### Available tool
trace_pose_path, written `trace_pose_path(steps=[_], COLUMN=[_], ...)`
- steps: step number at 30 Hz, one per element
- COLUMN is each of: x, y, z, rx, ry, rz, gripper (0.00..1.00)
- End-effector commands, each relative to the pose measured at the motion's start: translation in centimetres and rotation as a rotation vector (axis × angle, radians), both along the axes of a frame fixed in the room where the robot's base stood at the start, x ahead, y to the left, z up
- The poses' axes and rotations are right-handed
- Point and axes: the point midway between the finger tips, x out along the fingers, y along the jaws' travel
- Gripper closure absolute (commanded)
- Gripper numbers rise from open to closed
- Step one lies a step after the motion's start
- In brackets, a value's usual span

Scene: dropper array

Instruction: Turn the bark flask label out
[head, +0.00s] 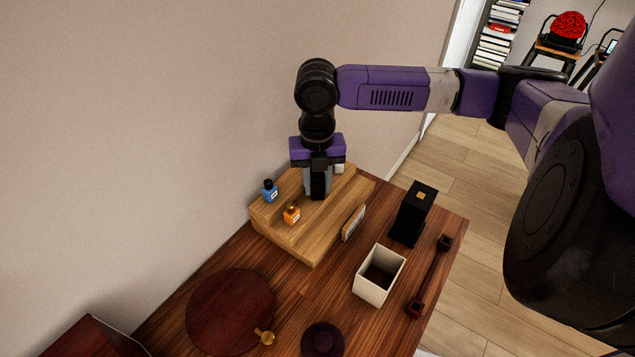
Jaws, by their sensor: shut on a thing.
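My gripper (318,188) points down over the stepped wooden stand (318,245) against the wall. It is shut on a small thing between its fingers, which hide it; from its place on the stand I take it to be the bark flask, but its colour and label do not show. A blue flask (269,191) with a dark cap stands on the stand to the left of my gripper. An orange flask (291,216) stands on a lower step, nearer the front. A small white thing (340,168) shows just right of and behind my gripper.
A small framed card (354,222) leans at the stand's right side. A black box (413,213), an open cream box (378,276) and a dark bar-shaped holder (430,276) stand to the right. A round dark board (230,310) lies front left; a dark round lid (322,341) is at the front.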

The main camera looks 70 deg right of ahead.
Motion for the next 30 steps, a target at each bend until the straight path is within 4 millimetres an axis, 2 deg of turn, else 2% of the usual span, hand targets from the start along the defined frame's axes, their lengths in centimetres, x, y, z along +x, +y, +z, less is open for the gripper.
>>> trace_pose_path(steps=[5,6,9,22,30], x=[0.2,0.3,0.2,0.4,0.4], y=[0.0,0.0,0.0,0.0,-0.1], z=[0.0,0.0,0.0,0.5,4.5], rx=[0.0,0.0,0.0,0.0,-0.004], ry=[0.0,0.0,0.0,-0.006,-0.007], rz=[-0.01,-0.01,-0.01,-0.008,-0.009], gripper=[1.0,0.65,0.46,0.46,0.46])
